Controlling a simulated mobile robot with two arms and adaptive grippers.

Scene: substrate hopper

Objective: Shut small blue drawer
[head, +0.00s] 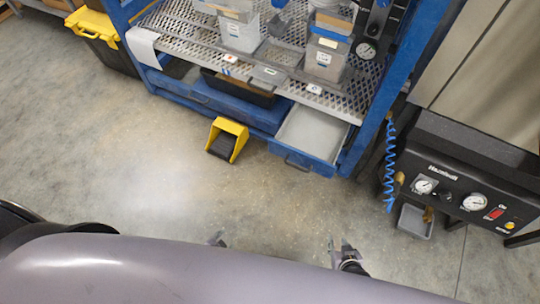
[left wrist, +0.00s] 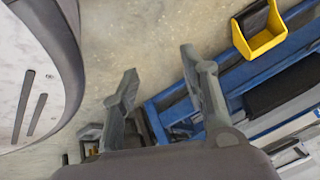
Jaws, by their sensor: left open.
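The small blue drawer (head: 322,163) stands pulled out at the lower right of the blue workbench in the head view. Its light grey inside shows, and its blue front faces me. Part of a blue frame that looks like this drawer (left wrist: 172,97) shows beyond my gripper in the left wrist view. My left gripper (head: 218,240) is open and empty, apart from the drawer and nearer to me; its spread fingers show in the left wrist view (left wrist: 158,63).
A yellow pedal (head: 237,130) stands on the floor left of the drawer. A wide blue drawer (head: 232,104) beside it looks shut. A blue coiled hose (head: 389,170) and a black gauge panel (head: 455,185) are at the right. The floor in front is clear.

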